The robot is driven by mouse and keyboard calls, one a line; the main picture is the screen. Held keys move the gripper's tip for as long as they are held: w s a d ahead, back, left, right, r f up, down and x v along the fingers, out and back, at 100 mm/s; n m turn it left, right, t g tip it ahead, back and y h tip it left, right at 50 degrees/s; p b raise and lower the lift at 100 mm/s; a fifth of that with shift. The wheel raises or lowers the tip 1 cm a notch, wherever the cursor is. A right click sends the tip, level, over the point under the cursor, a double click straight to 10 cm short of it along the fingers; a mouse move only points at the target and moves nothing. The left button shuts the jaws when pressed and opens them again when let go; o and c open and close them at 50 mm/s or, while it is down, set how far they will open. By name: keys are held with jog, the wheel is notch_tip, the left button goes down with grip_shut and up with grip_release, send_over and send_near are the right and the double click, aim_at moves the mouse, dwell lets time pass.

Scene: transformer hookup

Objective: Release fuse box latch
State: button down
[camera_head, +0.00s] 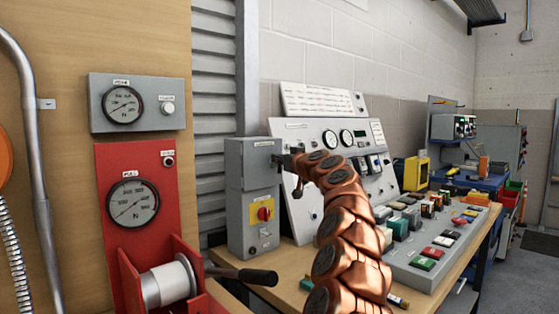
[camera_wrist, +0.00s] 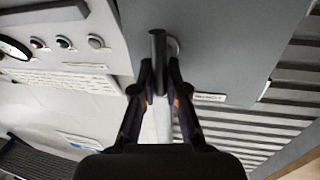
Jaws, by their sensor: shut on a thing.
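The grey fuse box (camera_head: 240,215) stands upright on the wooden bench, with a red and yellow rotary switch (camera_head: 263,212) on its lower front. My gripper (camera_head: 283,162) is at the upper right of its front, at the end of my copper-coloured arm. In the wrist view, my gripper (camera_wrist: 160,78) is shut on a short dark cylindrical latch handle (camera_wrist: 158,46) that stands out from the grey box face (camera_wrist: 225,45). In the head view the handle is mostly hidden at my fingertips. The box door looks closed.
A sloped control panel (camera_head: 300,135) with gauges is close to the right of the box. A console (camera_head: 440,255) with coloured blocks lies beyond my arm. A red gauge stand (camera_head: 120,165) with a black lever (camera_head: 257,276) is at the left front.

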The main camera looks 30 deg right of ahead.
jog(key=shift+r+p, duration=0.1)
jog(key=shift+p, duration=0.25)
jog(key=shift+d+m+p, duration=0.1)
jog(key=shift+m+p, duration=0.45)
jog(key=shift+m, duration=0.15)
jog(key=m+p, duration=0.2)
jog(key=shift+d+r+g+p, duration=0.1)
jog(key=shift+d+g+p, duration=0.05)
jog(key=shift+g+p, duration=0.25)
jog(key=shift+w+d+f+m+g+y+p, duration=0.1)
jog(key=shift+d+f+m+g+y+p, duration=0.35)
jog(key=shift+m+p, duration=1.85)
jog(key=shift+s+a+f+m+g+y+p, duration=0.1)
jog(key=shift+f+m+y+p, duration=0.35)
jog(key=shift+m+p, duration=1.8)
jog(key=shift+w+d+f+m+g+y+p, duration=0.2)
jog(key=shift+m+y+p, duration=0.5)
jog(key=shift+m+p, duration=1.6)
jog(key=shift+n+p, duration=0.75)
jog(key=shift+p, duration=0.05)
jog(key=shift+s, duration=0.1)
